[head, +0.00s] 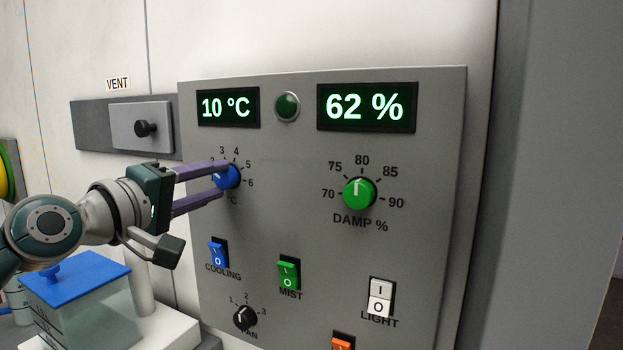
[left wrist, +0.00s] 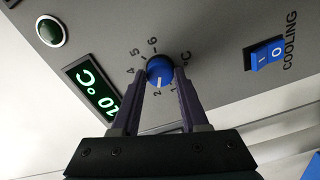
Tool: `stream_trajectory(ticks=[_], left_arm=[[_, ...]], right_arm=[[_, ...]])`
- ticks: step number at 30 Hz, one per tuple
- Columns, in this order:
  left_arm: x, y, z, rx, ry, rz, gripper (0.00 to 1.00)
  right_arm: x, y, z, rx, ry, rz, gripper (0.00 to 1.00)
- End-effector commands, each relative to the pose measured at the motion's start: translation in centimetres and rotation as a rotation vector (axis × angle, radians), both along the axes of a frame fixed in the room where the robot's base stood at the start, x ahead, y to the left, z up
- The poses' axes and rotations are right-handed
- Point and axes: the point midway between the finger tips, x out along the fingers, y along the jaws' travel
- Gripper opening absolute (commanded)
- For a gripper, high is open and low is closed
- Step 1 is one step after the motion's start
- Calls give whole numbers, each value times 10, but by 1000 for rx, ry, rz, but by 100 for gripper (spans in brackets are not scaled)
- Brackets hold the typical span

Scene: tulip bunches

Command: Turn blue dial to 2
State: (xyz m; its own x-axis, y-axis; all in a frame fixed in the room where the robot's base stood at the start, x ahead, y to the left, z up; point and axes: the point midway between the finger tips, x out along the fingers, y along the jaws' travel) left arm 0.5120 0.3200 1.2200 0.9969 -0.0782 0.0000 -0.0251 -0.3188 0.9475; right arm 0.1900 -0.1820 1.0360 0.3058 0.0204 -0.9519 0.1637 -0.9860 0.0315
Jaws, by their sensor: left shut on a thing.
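The blue dial (head: 227,178) sits on the grey panel below the 10 °C display (head: 227,107). Its scale has numbers up to 6. My left gripper (head: 224,180) has its two purple fingers on either side of the dial and is shut on it. In the left wrist view the blue dial (left wrist: 160,69) lies between the fingertips (left wrist: 160,74). Its white mark points down in that picture, towards the 2. The 3 on the scale is hidden there by a finger. My right gripper is in neither view.
A green DAMP dial (head: 359,194) is to the right, under the 62 % display (head: 366,107). Below are the blue COOLING switch (head: 217,253), green MIST switch (head: 289,273), LIGHT switch (head: 381,297) and black FAN knob (head: 245,318). A blue-lidded container (head: 77,285) stands lower left.

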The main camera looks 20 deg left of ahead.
Motion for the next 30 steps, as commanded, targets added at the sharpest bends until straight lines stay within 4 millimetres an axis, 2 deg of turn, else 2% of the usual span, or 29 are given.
stream_trajectory(ticks=[5,6,13,23,26,30], left_arm=[[0,0,-1,1,1,0,0],[0,0,-1,1,1,-1,46],[0,0,0,1,1,0,72],[-2,0,0,2,0,-1,74],[-10,1,-1,2,2,0,74],[-31,2,-1,1,4,-1,74]], right_arm=[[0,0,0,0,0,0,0],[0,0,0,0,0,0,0],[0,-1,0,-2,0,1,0],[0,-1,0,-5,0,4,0],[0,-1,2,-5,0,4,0],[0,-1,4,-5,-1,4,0]])
